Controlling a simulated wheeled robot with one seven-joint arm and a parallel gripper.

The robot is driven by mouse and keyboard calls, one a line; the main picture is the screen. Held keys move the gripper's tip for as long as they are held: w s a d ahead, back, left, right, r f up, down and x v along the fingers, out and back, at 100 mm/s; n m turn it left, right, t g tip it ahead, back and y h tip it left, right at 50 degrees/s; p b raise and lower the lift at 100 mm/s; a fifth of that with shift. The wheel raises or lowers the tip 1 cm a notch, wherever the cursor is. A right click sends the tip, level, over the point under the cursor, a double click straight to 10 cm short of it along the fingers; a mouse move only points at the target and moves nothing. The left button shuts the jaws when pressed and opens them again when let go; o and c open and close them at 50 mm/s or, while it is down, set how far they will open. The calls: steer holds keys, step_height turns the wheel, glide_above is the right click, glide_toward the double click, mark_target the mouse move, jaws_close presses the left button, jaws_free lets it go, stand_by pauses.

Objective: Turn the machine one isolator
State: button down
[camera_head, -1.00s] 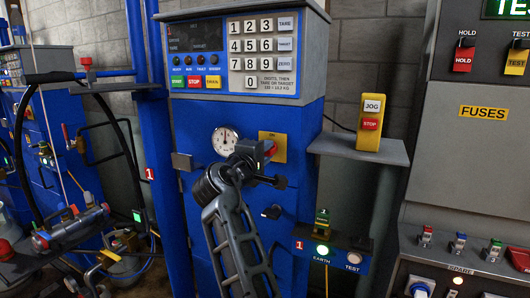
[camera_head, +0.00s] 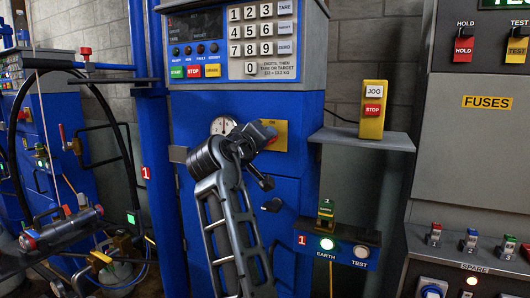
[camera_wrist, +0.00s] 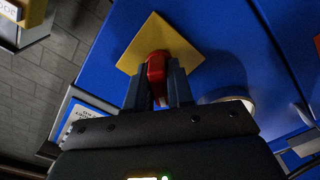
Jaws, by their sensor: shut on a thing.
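The isolator is a red handle (camera_wrist: 156,75) on a square yellow plate (camera_wrist: 130,45) fixed to the blue machine one cabinet (camera_wrist: 225,40). In the wrist view the handle stands between my two fingers, and my gripper (camera_wrist: 157,88) is shut on it. The plate looks turned like a diamond relative to my fingers. In the head view the yellow plate (camera_head: 282,136) shows beside my wrist. The gripper (camera_head: 266,138) and handle there are mostly hidden by my own arm.
A gauge (camera_head: 222,126) sits left of the plate, partly covered by my arm. A keypad panel (camera_head: 263,42) is above. A black knob (camera_head: 272,205) and the lit EARTH button (camera_head: 327,243) are below. A shelf (camera_head: 360,139) with a yellow jog box (camera_head: 373,110) juts out at right.

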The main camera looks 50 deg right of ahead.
steer(key=m+b, duration=0.5)
steer(key=shift+f+m+b, duration=0.3)
steer(key=shift+b, duration=0.05)
steer(key=shift+r+m+b, duration=0.2)
steer(key=shift+m+b, duration=1.7)
steer(key=shift+m, duration=0.3)
steer(key=shift+s, duration=0.1)
steer(key=c, duration=1.1)
jaws_free()
steer(key=shift+r, duration=0.1)
steer(key=shift+v, duration=3.85)
